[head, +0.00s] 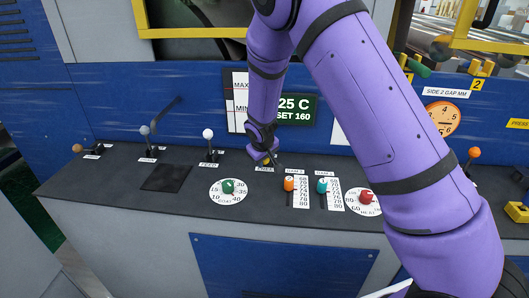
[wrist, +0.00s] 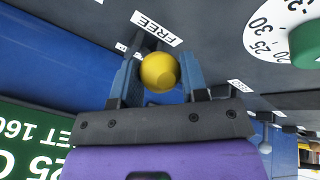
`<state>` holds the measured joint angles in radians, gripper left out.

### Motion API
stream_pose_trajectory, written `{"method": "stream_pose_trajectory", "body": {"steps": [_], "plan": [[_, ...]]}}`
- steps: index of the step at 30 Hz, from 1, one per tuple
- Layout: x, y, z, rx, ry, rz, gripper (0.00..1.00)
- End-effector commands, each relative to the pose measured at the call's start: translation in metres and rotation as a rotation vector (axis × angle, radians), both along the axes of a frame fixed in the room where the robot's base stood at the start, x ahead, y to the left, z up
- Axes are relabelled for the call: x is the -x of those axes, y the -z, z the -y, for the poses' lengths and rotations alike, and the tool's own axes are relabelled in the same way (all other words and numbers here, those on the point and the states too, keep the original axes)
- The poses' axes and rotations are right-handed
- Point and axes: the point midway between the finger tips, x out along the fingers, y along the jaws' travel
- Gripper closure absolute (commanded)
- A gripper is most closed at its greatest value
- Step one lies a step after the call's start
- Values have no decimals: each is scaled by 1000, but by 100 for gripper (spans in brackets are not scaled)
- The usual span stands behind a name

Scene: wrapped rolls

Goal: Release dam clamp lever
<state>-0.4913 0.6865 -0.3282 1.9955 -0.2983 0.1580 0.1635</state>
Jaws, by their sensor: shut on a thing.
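A lever with a round yellow knob (wrist: 158,72) sits between the fingers of my gripper (wrist: 160,75) in the wrist view, and the fingers are shut on it. A white label reading FREE (wrist: 157,29) lies on the dark panel beside the knob. Another small label shows partly behind the left finger. In the head view my gripper (head: 266,155) reaches down to the back of the dark control panel (head: 190,204). There the gripper mostly hides the knob, and the lever's shaft cannot be made out.
Left of my gripper stand levers with a white knob (head: 208,133), a grey knob (head: 145,130) and a brown knob (head: 78,148). In front are a green dial (head: 228,186), an orange slider (head: 289,184), a teal slider (head: 322,186) and a red dial (head: 367,197). A display (head: 296,109) stands behind.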

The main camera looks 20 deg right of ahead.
Motion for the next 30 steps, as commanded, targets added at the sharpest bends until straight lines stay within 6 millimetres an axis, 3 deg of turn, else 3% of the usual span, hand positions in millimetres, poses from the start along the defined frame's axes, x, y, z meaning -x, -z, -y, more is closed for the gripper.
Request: {"method": "stream_pose_trajectory", "body": {"steps": [23,24,27,30], "plan": [[12,15,-5,2,-3,-16,100],[12,15,-6,2,-3,-16,56],[11,14,-5,1,-3,-14,35],[10,13,-4,2,-2,-9,35]]}}
